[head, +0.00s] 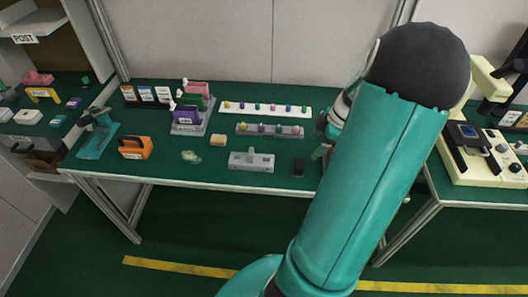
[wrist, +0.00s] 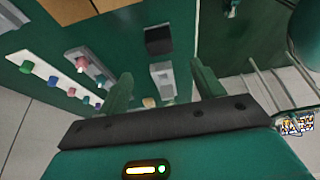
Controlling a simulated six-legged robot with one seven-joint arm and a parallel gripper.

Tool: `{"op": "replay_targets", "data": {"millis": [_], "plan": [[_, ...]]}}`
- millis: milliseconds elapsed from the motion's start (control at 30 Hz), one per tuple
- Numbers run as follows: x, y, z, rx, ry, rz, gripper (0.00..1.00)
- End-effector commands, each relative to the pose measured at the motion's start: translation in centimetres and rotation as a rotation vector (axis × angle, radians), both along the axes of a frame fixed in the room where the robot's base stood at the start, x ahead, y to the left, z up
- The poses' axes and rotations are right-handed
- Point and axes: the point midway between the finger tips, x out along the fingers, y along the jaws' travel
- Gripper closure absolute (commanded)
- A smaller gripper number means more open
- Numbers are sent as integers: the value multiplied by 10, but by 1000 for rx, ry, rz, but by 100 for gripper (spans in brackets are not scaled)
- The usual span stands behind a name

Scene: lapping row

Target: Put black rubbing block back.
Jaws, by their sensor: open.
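The black rubbing block (head: 298,167) lies on the green bench top near its front edge, just right of a grey metal fixture (head: 252,161). In the wrist view the black block (wrist: 158,40) shows beyond the end of the grey fixture (wrist: 162,80), with a gap I cannot judge well. My gripper (wrist: 161,70) is open and empty, its two green fingers spread on either side of the fixture in the picture, apart from the block. In the head view my arm hides most of the gripper.
Racks of coloured knobs (head: 265,109) (head: 270,130) stand behind the fixture. A cream machine (head: 485,155) stands on the right bench. Bench space around the black block looks clear.

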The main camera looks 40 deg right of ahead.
Motion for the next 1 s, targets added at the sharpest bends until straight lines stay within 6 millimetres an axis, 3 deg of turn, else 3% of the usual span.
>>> {"op": "replay_targets", "data": {"millis": [133,267,400,600,800,1000], "plan": [[5,5,4,-4,10,-3,33],[25,31,23,-29,56,-24,33],[52,83,58,-80,122,-94,33],[74,166,105,-156,151,-231,33],[73,247,145,-192,103,-381,33],[52,318,175,-154,12,-529,33]]}}
